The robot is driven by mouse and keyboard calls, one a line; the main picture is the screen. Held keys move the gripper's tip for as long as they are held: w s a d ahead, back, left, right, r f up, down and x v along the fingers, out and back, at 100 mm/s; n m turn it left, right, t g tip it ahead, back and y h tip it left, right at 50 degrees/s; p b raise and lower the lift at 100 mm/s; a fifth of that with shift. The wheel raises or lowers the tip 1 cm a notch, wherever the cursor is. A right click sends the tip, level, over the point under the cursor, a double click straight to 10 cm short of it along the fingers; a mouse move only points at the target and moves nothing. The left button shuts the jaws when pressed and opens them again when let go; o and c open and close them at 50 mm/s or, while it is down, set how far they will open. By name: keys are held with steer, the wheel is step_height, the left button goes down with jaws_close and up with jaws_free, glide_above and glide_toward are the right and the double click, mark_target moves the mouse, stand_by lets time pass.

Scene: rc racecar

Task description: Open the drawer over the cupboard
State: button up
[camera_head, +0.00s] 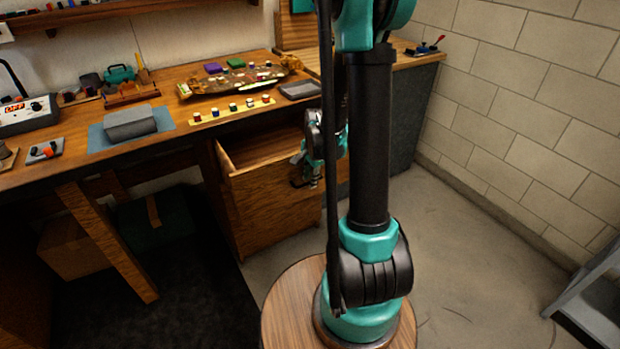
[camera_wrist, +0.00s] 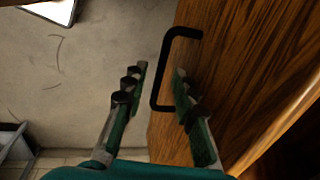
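The wooden drawer (camera_head: 265,195) under the workbench stands partly pulled out; its hollow inside shows from above in the head view. Its brown front (camera_wrist: 235,70) fills the right of the wrist view. A black bar handle (camera_wrist: 157,85) sticks out from that front. My gripper (camera_wrist: 160,74) is open, with one finger on each side of the handle bar and the right finger between bar and front. Gaps show beside the bar. In the head view my gripper (camera_head: 306,176) is at the drawer front, partly hidden by my arm, and the handle cannot be made out.
The workbench top (camera_head: 70,165) carries a grey box (camera_head: 130,122), a soldering station (camera_head: 25,115) and small parts. A slanted wooden leg (camera_head: 105,240) stands at left. A grey metal stand (camera_head: 590,310) is at right. The floor (camera_head: 470,250) between is clear.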

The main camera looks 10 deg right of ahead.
steer(key=shift+r, duration=0.1)
step_height(320, 180, up, 12)
steer(key=s, duration=0.2)
steer(key=shift+d+f, duration=0.2)
steer(key=shift+d, duration=0.15)
stand_by(0.3)
steer(key=shift+s, duration=0.15)
steer(key=s+f+n+t, duration=0.1)
steer(key=s+f+n, duration=0.1)
steer(key=s+n, duration=0.5)
steer(key=s+a+f+n+t, duration=0.1)
steer(key=s+f+n, duration=0.2)
steer(key=s+n, duration=0.4)
steer(key=shift+s+a+n+h, duration=0.25)
steer(key=shift+s+n+h, duration=0.05)
steer(key=shift+s, duration=0.8)
steer(key=shift+f, duration=0.1)
